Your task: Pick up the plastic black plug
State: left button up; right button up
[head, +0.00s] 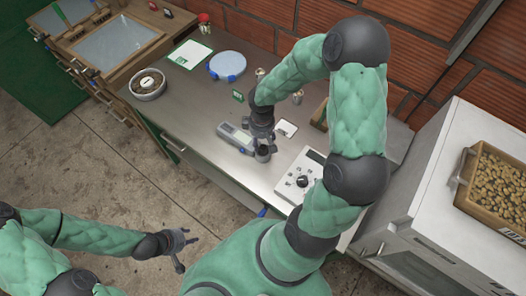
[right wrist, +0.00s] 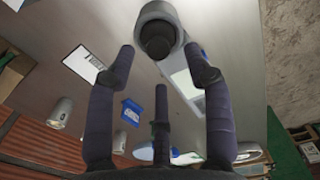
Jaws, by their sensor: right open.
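A round black plug (right wrist: 157,42) sits in the grey ring-shaped end (right wrist: 154,14) of a grey device, at the top of the right wrist view. In the head view the device (head: 234,136) lies on the metal table, with its dark round end (head: 263,154) below my right gripper (head: 262,139). My left gripper (head: 186,251) is open and empty over the floor.
The metal table (head: 203,105) also holds a white dial box (head: 300,176), a blue-handled round dish (head: 228,66), a round bowl (head: 148,84) and a sheet of paper (head: 190,54). A white machine (head: 440,190) with a crate of beans (head: 461,196) stands at the right.

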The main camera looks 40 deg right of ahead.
aim_at(263, 146)
notch_tip(263, 146, down, 5)
jog(key=shift+s+r+b, duration=0.15)
jog(key=shift+r+b, duration=0.05)
jog(key=shift+b, duration=0.3)
jog(key=c, duration=1)
